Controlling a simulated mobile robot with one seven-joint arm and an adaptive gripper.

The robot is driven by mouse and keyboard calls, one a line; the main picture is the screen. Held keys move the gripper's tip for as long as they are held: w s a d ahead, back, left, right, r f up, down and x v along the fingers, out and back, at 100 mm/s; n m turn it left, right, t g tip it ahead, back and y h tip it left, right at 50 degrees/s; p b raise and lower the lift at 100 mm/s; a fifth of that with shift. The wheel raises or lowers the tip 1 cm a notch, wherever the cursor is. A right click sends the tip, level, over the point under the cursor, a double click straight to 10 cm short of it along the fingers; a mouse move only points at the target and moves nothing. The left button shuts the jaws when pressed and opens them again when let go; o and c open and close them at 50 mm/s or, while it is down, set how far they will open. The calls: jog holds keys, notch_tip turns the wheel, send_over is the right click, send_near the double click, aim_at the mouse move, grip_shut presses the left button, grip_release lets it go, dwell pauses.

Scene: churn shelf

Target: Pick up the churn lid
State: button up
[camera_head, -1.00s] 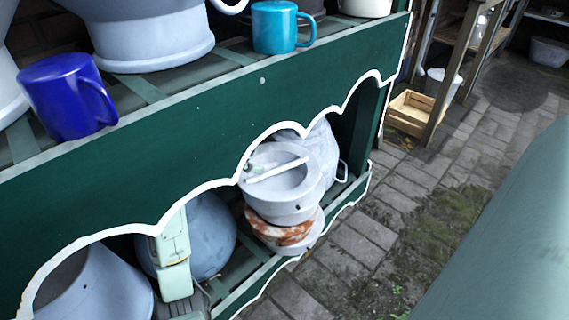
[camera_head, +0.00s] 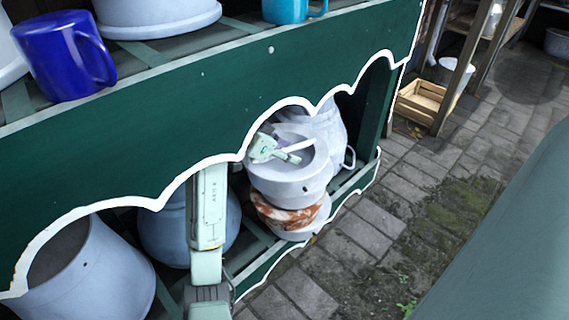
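The churn lid (camera_head: 290,189) is a pale grey-white round piece with a dished top and a white bar handle (camera_head: 299,145) across it. It sits on the lower shelf, on top of a rust-banded white piece (camera_head: 290,218). My pale green gripper (camera_head: 273,150) is over the left part of the lid's top, close to the left end of the bar. Whether it touches the bar, and whether its fingers are apart or closed, is too small to tell. The scalloped green board hides part of my arm behind it.
The scalloped green board (camera_head: 150,140) overhangs the lower shelf. Grey-blue vessels (camera_head: 90,270) stand at lower left, and a pale vessel (camera_head: 325,125) stands behind the lid. A blue mug (camera_head: 62,58) and a teal mug (camera_head: 284,10) are on the upper shelf. Paving (camera_head: 370,235) lies open at right.

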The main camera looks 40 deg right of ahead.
jog(key=shift+c, duration=0.3)
grip_shut()
jog(key=shift+r, duration=0.15)
dwell(0.6)
